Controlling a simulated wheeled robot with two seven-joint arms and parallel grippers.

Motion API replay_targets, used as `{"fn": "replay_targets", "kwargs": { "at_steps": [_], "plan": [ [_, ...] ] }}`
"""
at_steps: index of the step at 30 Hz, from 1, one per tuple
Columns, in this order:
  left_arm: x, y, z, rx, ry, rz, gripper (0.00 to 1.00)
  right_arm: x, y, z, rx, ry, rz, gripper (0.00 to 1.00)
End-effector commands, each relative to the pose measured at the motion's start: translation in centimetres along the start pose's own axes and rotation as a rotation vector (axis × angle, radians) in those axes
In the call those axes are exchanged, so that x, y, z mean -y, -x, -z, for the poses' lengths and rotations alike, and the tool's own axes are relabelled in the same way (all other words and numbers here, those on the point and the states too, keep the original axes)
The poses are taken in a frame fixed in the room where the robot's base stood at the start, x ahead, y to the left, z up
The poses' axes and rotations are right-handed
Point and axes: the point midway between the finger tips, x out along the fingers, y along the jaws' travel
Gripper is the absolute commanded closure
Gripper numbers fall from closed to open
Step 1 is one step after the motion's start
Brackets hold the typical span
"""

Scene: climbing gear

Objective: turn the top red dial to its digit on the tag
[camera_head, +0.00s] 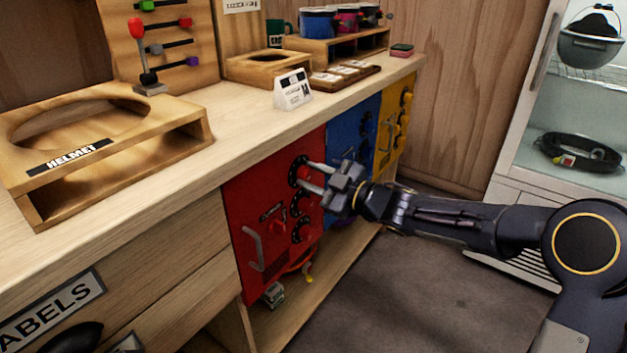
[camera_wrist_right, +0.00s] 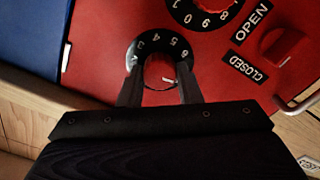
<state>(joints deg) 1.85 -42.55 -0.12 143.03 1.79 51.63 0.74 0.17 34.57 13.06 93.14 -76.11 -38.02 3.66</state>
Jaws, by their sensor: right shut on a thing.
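The top red dial (camera_head: 298,171) is on the red cabinet door (camera_head: 243,213). It is a black ring with white digits around a red knob, also in the right wrist view (camera_wrist_right: 158,67). My right gripper (camera_head: 314,177) is shut on the knob, one finger on each side, as the right wrist view (camera_wrist_right: 158,76) shows. A short white mark shows on the knob between the fingers; some digits are hidden. A white tag (camera_head: 292,92) stands on the counter, its print too small to read. My left gripper is not in view.
More red dials (camera_head: 301,204) sit below, with an open/closed knob (camera_wrist_right: 285,47) and a grey handle (camera_head: 252,246) beside them. Blue (camera_head: 343,130) and yellow (camera_head: 393,108) doors adjoin to the right. A wooden helmet stand (camera_head: 190,150) is on the counter. The floor in front is clear.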

Motion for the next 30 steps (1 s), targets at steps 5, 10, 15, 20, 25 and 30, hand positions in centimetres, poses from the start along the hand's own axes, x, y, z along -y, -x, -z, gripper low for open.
{"fn": "replay_targets", "kwargs": {
  "at_steps": [5, 10, 15, 20, 25, 30],
  "plan": [
    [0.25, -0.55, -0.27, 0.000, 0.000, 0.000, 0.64, 0.18, 0.01, -0.19, 0.002, 0.098, 0.002, 0.91],
    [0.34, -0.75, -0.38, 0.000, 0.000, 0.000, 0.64, 0.15, 0.01, -0.15, 0.002, 0.155, 0.002, 0.91],
    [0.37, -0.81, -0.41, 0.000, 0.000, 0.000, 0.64, 0.12, 0.02, -0.14, 0.003, 0.181, 0.002, 0.91],
    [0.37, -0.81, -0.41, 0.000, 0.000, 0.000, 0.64, 0.11, 0.03, -0.13, 0.003, 0.185, 0.002, 0.91],
    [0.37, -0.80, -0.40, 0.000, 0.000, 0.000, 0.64, 0.11, 0.03, -0.14, 0.004, 0.185, 0.002, 0.91],
    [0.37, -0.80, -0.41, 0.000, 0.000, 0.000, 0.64, 0.11, 0.03, -0.13, 0.003, 0.184, 0.002, 0.53]
  ]
}}
